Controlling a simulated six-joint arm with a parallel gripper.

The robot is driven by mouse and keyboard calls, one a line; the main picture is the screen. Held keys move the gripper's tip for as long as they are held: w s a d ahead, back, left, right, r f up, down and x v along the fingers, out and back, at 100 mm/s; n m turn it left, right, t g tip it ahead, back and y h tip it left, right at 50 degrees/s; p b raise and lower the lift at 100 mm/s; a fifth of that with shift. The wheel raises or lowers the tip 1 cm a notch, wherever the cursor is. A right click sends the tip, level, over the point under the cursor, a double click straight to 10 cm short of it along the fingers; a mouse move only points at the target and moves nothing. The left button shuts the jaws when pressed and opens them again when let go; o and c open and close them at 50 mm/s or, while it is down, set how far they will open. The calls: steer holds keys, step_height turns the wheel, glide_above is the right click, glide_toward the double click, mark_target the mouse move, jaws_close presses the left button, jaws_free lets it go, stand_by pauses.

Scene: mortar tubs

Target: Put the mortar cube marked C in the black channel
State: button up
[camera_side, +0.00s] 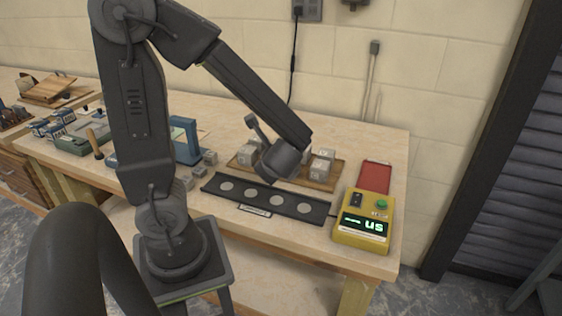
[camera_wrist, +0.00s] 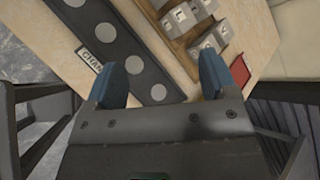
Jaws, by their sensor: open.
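The black channel (camera_side: 290,208) lies along the front of the bench, with several round grey spots along its floor. In the wrist view the channel (camera_wrist: 127,45) runs diagonally below my gripper. Several pale grey mortar cubes (camera_side: 320,168) stand on a wooden board behind the channel; some also show at the top of the wrist view (camera_wrist: 181,18). Their marks are too small or blurred for me to tell which is C. My gripper (camera_wrist: 160,82) is open and empty, its two blue fingers apart above the channel's right part. In the side view my wrist hides some cubes.
A yellow device (camera_side: 362,222) with a green display stands right of the channel, with a red pad (camera_side: 375,177) behind it. A blue frame (camera_side: 186,140) and small grey blocks (camera_side: 210,157) sit left. Bare bench lies behind the board.

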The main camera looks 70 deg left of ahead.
steer(key=s+d+r+n+h, duration=0.4)
steer(key=d+n+h, duration=0.1)
steer(key=d+n, duration=0.2)
steer(key=shift+n, duration=0.7)
steer(key=shift+o, duration=0.4)
steer(key=s+d+r+n+t+h, duration=0.1)
steer(key=d+r+n+t+h, duration=0.1)
steer(key=d+r+n+h, duration=0.2)
steer(key=d+r+h, duration=0.1)
steer(key=d+r, duration=0.1)
steer(key=d, duration=0.1)
steer(key=shift+s+d+r+n, duration=0.25)
steer(key=shift+d+r+n, duration=0.05)
steer(key=shift+r+n, duration=0.1)
